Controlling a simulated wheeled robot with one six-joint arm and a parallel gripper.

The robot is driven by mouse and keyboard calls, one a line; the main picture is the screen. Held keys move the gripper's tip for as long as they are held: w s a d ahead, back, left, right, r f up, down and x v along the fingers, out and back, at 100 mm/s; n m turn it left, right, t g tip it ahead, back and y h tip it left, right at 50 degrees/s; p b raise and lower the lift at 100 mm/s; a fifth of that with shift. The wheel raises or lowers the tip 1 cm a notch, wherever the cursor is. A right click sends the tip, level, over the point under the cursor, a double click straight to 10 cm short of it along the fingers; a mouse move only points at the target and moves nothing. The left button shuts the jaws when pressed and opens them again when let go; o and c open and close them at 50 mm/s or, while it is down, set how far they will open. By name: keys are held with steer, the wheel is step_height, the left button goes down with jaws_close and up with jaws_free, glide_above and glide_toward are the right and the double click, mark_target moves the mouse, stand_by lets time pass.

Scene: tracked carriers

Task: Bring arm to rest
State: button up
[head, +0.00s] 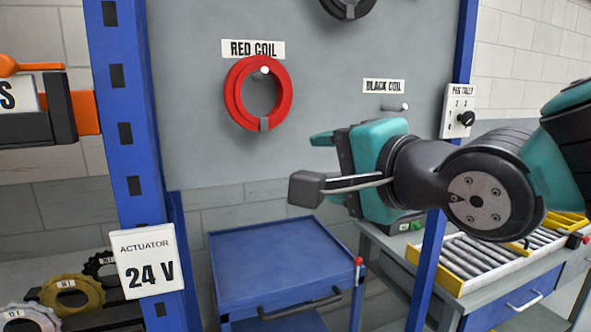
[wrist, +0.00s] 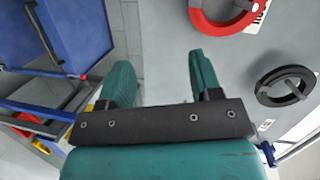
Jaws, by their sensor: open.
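My gripper (head: 326,140) is teal and black, and it is in front of the grey panel, to the right of the red coil. In the wrist view my gripper (wrist: 162,75) has its two teal fingers spread apart with nothing between them. My arm reaches in from the right edge of the head view. The red coil (head: 234,98) hangs on a peg below its label; it also shows at the top of the wrist view (wrist: 196,20). The peg labelled BLACK COIL (head: 397,107) is bare, partly behind nothing of mine.
A black ring (head: 347,13) hangs higher on the panel; the wrist view shows a black ring (wrist: 262,88) on a peg. A blue cart (head: 275,255) stands below. A roller conveyor (head: 490,258) is at right. Blue posts (head: 130,130) flank the panel. A shelf holds gears (head: 72,293).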

steer(key=s+d+f+n+g+h, duration=0.1)
steer(key=s+d+f+n+g, duration=0.1)
steer(key=s+f+n+g, duration=0.3)
steer(key=d+f+n+g+h, duration=0.1)
steer(key=d+f+n+g, duration=0.15)
steer(key=f, duration=0.35)
steer(key=s+d+f+n+g, duration=0.1)
steer(key=s+f+n+g, duration=0.1)
steer(key=s+n, duration=0.3)
steer(key=s+d+f+n+g+h, duration=0.1)
steer(key=s+f+n+g, duration=0.2)
steer(key=s+n+g, duration=0.1)
steer(key=shift+s+n+g, duration=0.35)
steer(key=shift+s+n, duration=0.3)
steer(key=shift+s, duration=0.1)
